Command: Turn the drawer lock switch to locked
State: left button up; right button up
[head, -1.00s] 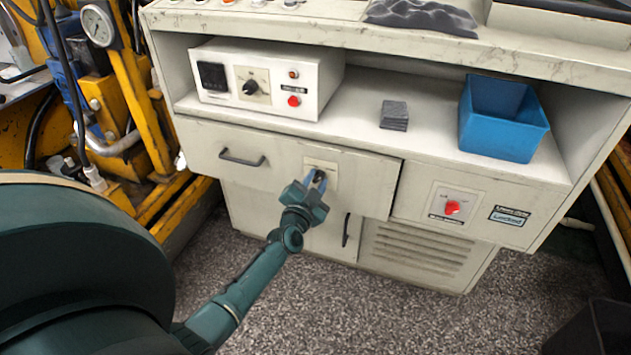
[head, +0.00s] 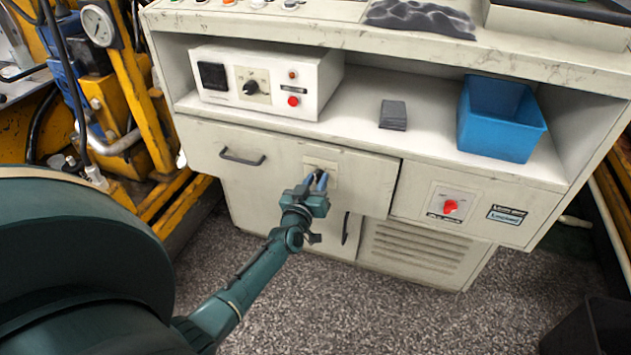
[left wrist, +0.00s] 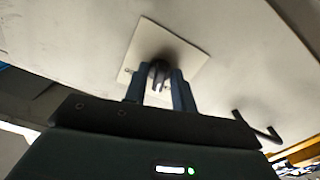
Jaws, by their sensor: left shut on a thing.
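The drawer lock switch is a small dark knob (left wrist: 158,70) on a pale square plate (left wrist: 192,60) on the drawer front (head: 372,180). In the head view the plate (head: 332,170) shows just above my left gripper (head: 317,180), whose fingers largely hide the knob. In the left wrist view the two fingers of my left gripper (left wrist: 161,90) stand on either side of the knob and are shut on it. The plate looks tilted in that view. I cannot read any lock marking on it. My right gripper is not in view.
A drawer handle (head: 242,157) is left of the switch. A control box (head: 265,85), a dark stack (head: 393,115) and a blue bin (head: 500,120) stand on the shelf above.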

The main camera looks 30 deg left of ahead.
pick_arm(q)
jog(key=n, duration=0.3)
jog(key=shift+n, duration=1.4)
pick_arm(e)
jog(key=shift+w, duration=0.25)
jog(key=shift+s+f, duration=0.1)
pick_arm(q)
jog(key=o, duration=0.7)
